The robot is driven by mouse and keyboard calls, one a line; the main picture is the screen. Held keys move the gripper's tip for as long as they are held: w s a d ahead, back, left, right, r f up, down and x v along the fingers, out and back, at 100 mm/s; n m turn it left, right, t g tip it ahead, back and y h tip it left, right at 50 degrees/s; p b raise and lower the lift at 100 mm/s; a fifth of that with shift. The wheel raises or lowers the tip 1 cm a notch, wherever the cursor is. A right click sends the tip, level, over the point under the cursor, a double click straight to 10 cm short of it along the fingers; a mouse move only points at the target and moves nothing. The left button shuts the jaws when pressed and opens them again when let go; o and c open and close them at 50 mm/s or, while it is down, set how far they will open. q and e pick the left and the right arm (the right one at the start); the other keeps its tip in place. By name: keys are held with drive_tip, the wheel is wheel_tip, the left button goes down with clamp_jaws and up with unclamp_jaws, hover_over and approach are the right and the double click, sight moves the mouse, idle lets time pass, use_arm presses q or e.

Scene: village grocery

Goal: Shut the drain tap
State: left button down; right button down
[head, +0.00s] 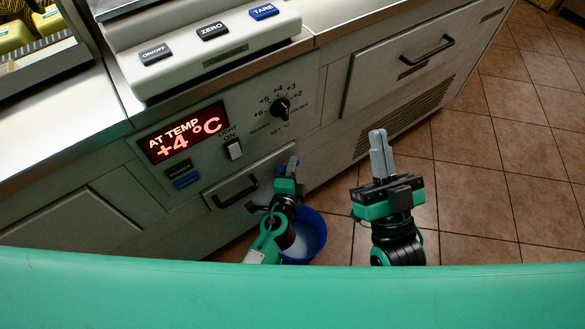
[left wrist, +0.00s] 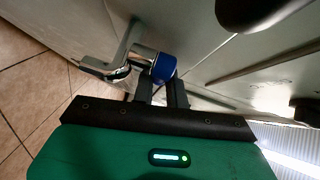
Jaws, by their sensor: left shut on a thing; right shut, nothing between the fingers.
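The drain tap (left wrist: 108,68) shows in the left wrist view as a chrome pipe and spout on the cabinet front, with a blue handle (left wrist: 164,66). My left gripper (left wrist: 162,86) has its two dark fingers closed on this handle. In the head view my left gripper (head: 290,172) is low by the cabinet front, and most of the tap is hidden behind it. My right gripper (head: 380,148) is shut and empty, pointing up over the tiled floor, apart from the cabinet.
A blue bucket (head: 316,224) with pale contents stands on the floor behind my left arm. The counter front has a dark drawer handle (head: 236,192), a lit +4 °C display (head: 184,132) and a knob (head: 281,108). The tiled floor (head: 500,160) at right is clear.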

use_arm(q)
drive_tip(key=c, duration=1.7)
unclamp_jaws()
drive_tip(key=shift+s, duration=0.1)
